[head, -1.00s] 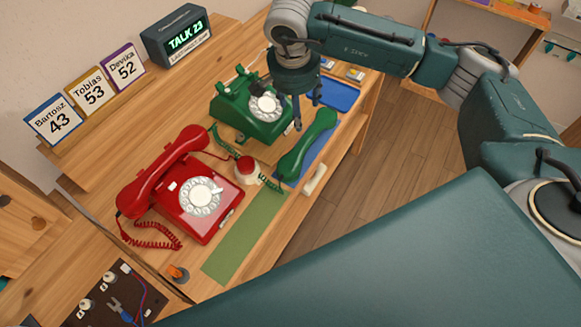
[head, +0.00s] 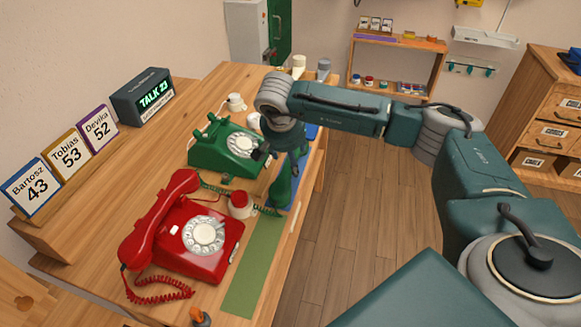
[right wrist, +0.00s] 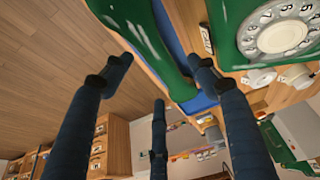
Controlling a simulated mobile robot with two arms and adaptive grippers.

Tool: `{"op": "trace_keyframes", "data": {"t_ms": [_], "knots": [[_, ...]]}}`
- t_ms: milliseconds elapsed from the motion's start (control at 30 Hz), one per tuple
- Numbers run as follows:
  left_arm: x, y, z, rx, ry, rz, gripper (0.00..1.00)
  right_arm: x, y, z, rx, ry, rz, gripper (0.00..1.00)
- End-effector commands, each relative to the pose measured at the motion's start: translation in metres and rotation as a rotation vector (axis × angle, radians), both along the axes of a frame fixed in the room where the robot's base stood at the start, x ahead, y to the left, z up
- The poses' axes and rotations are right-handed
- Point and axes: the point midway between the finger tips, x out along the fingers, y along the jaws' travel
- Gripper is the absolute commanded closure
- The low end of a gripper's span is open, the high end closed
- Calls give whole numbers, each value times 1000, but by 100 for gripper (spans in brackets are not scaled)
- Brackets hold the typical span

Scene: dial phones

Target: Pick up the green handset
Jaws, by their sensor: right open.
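The green handset (head: 281,187) lies off its cradle on a blue mat along the desk's right edge. The green phone (head: 222,150) stands to its left, and a coiled green cord shows below. My right gripper (head: 288,152) is over the far end of the handset and hides part of it. In the right wrist view its fingers (right wrist: 160,68) are spread, with the handset (right wrist: 152,40) across the gap between two fingertips. Whether they touch it I cannot tell. My left gripper is not in view.
A red phone (head: 200,240) with its handset on stands nearer on the desk. A red button (head: 240,203) sits between the phones. A green mat (head: 256,262) lies bare at the front. Name cards (head: 58,150) and a TALK 23 display (head: 142,97) line the back.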

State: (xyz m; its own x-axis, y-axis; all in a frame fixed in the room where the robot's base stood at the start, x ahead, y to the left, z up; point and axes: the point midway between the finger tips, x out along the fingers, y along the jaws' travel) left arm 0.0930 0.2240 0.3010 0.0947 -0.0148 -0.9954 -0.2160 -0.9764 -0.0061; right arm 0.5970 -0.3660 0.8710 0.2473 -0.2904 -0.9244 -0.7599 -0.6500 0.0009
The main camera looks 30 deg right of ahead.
Motion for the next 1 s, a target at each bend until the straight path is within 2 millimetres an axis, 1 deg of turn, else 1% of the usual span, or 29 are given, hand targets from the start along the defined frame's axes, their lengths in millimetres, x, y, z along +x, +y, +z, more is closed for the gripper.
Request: {"op": "trace_keyframes", "data": {"t_ms": [67, 200, 300, 367, 467, 633, 667, 700, 767, 800, 867, 900, 933, 967, 1000], "knots": [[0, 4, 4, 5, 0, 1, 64, 1, -3, -6, 1, 2, -1, 41], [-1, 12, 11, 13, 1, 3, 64, 6, -12, -24, 1, 3, -3, 41], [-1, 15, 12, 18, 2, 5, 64, 10, -16, -38, 1, 2, 0, 41], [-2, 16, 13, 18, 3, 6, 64, 11, -17, -43, 0, 1, 0, 41], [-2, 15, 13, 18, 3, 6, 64, 13, -18, -47, 1, 0, 0, 41], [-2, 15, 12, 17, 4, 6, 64, 13, -18, -47, 1, -1, 0, 41], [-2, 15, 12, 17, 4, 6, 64, 13, -18, -47, 1, -1, 0, 43], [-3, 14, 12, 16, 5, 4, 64, 13, -18, -47, 1, -1, 0, 51], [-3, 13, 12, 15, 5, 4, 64, 13, -18, -47, 1, -1, 0, 63], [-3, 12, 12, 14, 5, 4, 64, 13, -18, -47, 1, -1, 0, 70], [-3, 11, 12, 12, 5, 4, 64, 13, -18, -47, 1, -1, 0, 82], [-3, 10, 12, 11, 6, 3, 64, 13, -18, -47, 1, -1, 0, 90], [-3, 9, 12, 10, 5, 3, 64, 13, -18, -47, 0, 0, -1, 96], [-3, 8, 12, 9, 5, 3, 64, 13, -18, -47, 0, 0, -1, 100], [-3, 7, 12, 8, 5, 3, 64, 13, -19, -46, 1, -2, 0, 100]]}}
